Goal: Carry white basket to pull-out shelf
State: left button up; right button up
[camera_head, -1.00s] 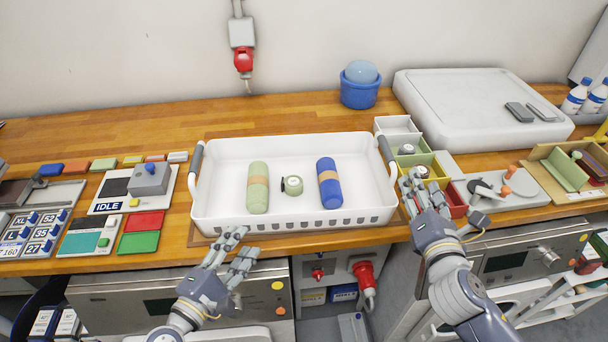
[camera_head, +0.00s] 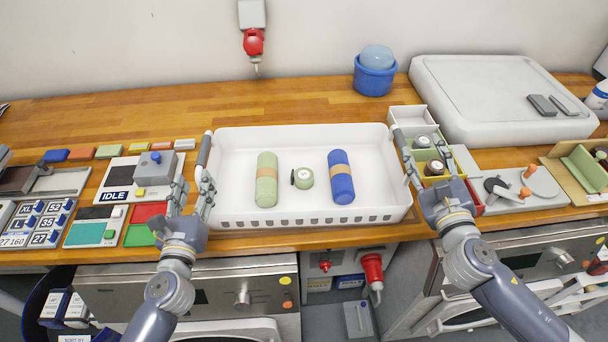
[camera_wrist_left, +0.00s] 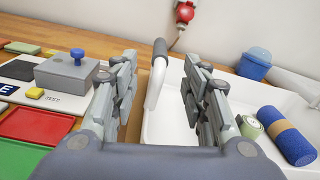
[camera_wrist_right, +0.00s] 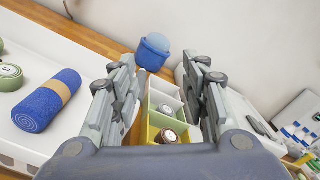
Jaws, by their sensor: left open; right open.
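The white basket (camera_head: 300,215) stands on the wooden counter with a grey-gripped handle at each end. It holds a green roll (camera_head: 266,180), a small green round item (camera_head: 303,178) and a blue roll (camera_head: 341,178). My left gripper (camera_head: 191,196) is open at the basket's left end. In the left wrist view, the left handle (camera_wrist_left: 157,70) shows between its fingers, further ahead. My right gripper (camera_head: 424,170) is open at the basket's right end, near the right handle (camera_head: 401,146). The pull-out shelf cannot be made out.
A grey button box (camera_head: 155,165) and coloured panels lie left of the basket. A divided bin (camera_head: 408,118) with round items stands close on the right. A blue tub (camera_head: 374,78) and a large white case (camera_head: 490,95) are behind. The counter behind the basket is mostly clear.

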pick_arm(q)
jog(key=w, duration=0.5)
jog(key=shift+w+a, duration=0.25)
jog(key=shift+w, duration=0.15)
pick_arm(e)
send_over(408, 197)
notch_tip(408, 197, down, 8)
jog(key=shift+f, duration=0.1)
pick_arm(q)
jog(key=w, duration=0.4)
jog(key=shift+w+a+f, duration=0.1)
jog(key=shift+w, duration=0.2)
pick_arm(e)
jog(key=w, duration=0.6)
jog(key=shift+w+a, duration=0.25)
jog(key=shift+w, duration=0.15)
pick_arm(q)
jog(key=shift+w, duration=0.15)
pick_arm(e)
jog(key=shift+w, duration=0.25)
pick_arm(q)
grip_shut()
pick_arm(e)
grip_shut()
pick_arm(q)
jog(key=shift+a, duration=0.1)
jog(key=shift+w+a+r, duration=0.1)
jog(key=shift+r, duration=0.2)
pick_arm(e)
jog(key=shift+r, duration=0.35)
